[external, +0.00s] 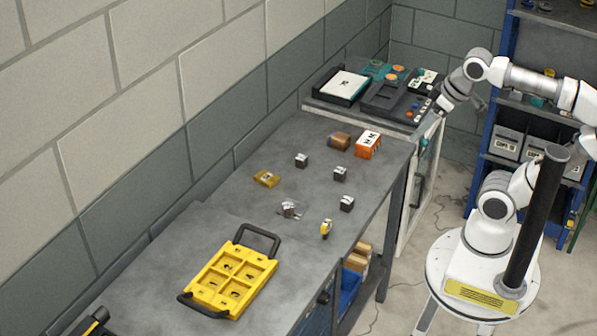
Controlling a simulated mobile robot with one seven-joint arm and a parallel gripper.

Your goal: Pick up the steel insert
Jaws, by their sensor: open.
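Several small dark blocks with pale marked tops lie apart on the grey workbench (230,165): a back block (301,160), a middle block (340,174) and a right block (347,203). A greyish, irregular piece (289,209) lies nearer the front. They are too small for me to tell which is the steel insert. My gripper (438,107) is open at the upper right, by the equipment on the far cabinet and well away from these pieces. Its fingers are small and partly hard to make out. I see nothing held in it.
An orange box (368,144) and brown block (340,141) sit towards the bench's far end. A yellow-brown piece (266,178) and yellow item (327,228) lie nearby. A yellow tray (204,284) with black handles is in front. Black trays (341,86) top the white cabinet.

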